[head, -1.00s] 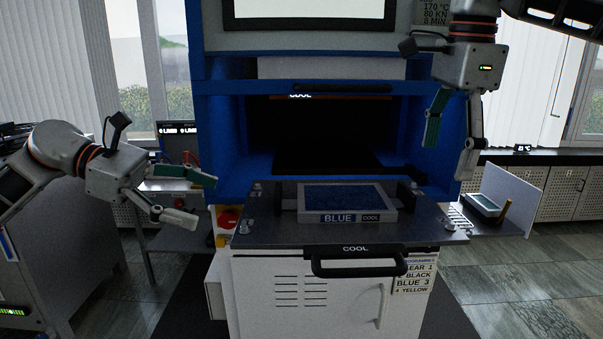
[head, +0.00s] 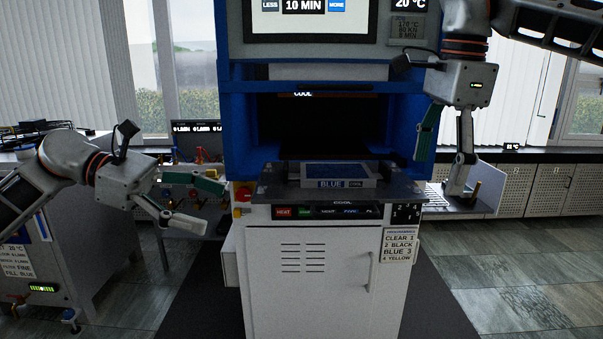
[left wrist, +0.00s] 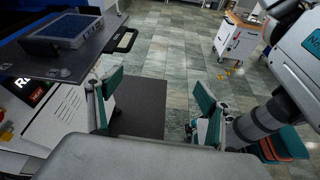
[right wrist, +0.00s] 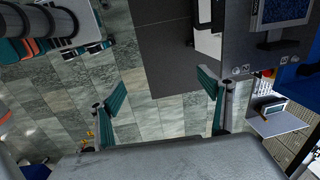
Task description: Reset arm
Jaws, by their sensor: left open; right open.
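My left gripper (head: 212,207) is open and empty, left of the press, with green pads on its fingers. The left wrist view shows its two fingers (left wrist: 155,105) apart over the floor. My right gripper (head: 438,170) is open and empty, pointing down at the right of the press. The right wrist view shows its fingers (right wrist: 165,105) apart over floor tiles. Both grippers are clear of the blue press (head: 232,120). A frame labelled BLUE (head: 345,183) lies on the press's pulled-out plate (head: 275,194); this plate also shows in the left wrist view (left wrist: 95,50).
The white press cabinet (head: 300,270) stands between the arms. A bench with instruments (head: 190,160) is behind my left gripper. A grey side shelf (head: 485,200) with a small device is near my right gripper. Floor is free at the right (head: 530,290).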

